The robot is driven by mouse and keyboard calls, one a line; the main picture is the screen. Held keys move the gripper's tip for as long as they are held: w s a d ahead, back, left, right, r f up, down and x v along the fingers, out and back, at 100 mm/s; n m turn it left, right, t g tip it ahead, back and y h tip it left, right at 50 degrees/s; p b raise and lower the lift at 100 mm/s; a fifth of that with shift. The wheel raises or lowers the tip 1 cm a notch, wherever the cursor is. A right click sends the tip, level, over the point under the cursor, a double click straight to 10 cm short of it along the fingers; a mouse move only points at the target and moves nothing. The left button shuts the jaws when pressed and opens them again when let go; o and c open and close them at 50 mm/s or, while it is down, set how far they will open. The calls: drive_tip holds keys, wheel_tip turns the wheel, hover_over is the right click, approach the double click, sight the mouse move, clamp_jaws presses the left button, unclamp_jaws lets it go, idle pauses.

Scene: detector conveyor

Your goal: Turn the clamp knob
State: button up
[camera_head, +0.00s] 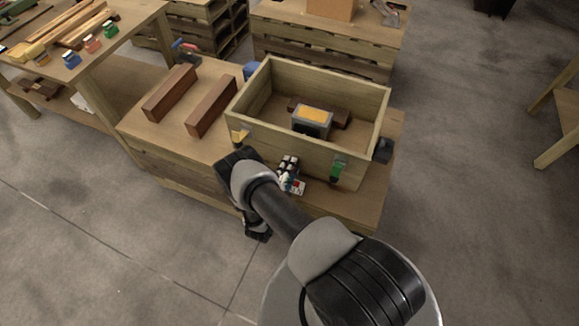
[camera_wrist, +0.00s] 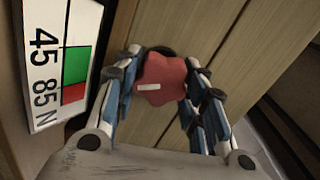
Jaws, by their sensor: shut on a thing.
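The clamp knob (camera_wrist: 162,82) is red and lobed, with a short white mark on its face, in the wrist view. My gripper (camera_wrist: 163,66) is shut on it, with its blue and grey fingers on both sides. A white gauge plate (camera_wrist: 62,55) with "45 85 N" and green and red fields stands left of the knob.
The box stands on a wooden crate (camera_head: 215,148) and holds a grey block with a yellow top (camera_head: 313,118). Two brown bars (camera_head: 170,92) (camera_head: 212,106) lie left of it. A green piece (camera_head: 338,168) is on the box's front. A workbench (camera_head: 95,62) stands at the left.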

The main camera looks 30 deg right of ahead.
drive_tip(key=shift+f+m+p, duration=0.1)
drive_tip(key=shift+m+p, duration=0.35)
drive_tip(key=shift+m, duration=1.75)
drive_tip(key=o, duration=1.1)
drive_tip(key=v, duration=1.2)
